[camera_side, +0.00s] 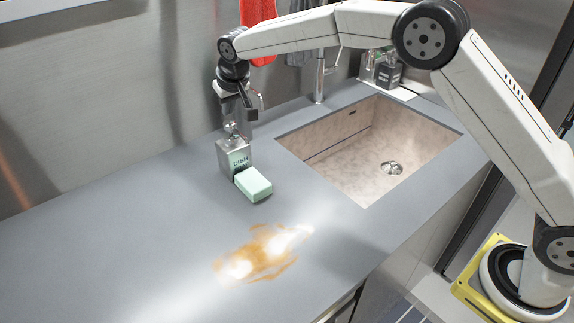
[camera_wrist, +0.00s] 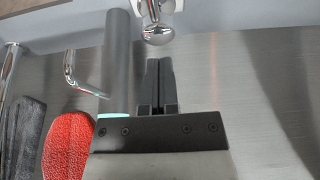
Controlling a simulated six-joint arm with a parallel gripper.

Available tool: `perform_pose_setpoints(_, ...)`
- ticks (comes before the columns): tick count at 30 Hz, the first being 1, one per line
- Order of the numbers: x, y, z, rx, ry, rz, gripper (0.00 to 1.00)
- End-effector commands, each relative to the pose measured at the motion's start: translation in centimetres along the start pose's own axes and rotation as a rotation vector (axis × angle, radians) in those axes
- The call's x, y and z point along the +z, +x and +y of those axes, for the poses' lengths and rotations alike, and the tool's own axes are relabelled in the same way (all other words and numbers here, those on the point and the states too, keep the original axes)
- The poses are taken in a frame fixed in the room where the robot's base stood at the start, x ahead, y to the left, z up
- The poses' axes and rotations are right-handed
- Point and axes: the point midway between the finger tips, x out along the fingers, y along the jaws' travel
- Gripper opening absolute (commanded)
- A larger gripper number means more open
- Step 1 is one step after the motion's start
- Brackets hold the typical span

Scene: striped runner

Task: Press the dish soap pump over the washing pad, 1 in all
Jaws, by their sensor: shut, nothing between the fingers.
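The dish soap bottle (camera_side: 231,156) stands upright on the grey counter, with its label facing the side camera. Its chrome pump shows under my gripper (camera_side: 233,122) in the side view. My gripper points down right above the pump, shut and empty; I cannot tell whether the fingertips touch it. The washing pad (camera_side: 254,184), a pale mint block, lies flat just in front of the bottle. In the wrist view the closed dark fingers of my gripper (camera_wrist: 158,75) point toward a rounded chrome part (camera_wrist: 158,32), which looks like the pump head.
An orange-brown stain (camera_side: 262,254) lies on the counter in front. The sink (camera_side: 370,145) is to the right, with a chrome faucet (camera_side: 319,78) behind it. The counter's left side is clear.

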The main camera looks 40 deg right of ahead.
Motion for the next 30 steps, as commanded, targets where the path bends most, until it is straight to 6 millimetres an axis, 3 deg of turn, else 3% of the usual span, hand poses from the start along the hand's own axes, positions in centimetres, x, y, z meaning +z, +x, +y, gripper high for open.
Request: perform_pose_setpoints(30,-2.3,-5.4,0.0,0.0,0.0,0.0,0.0)
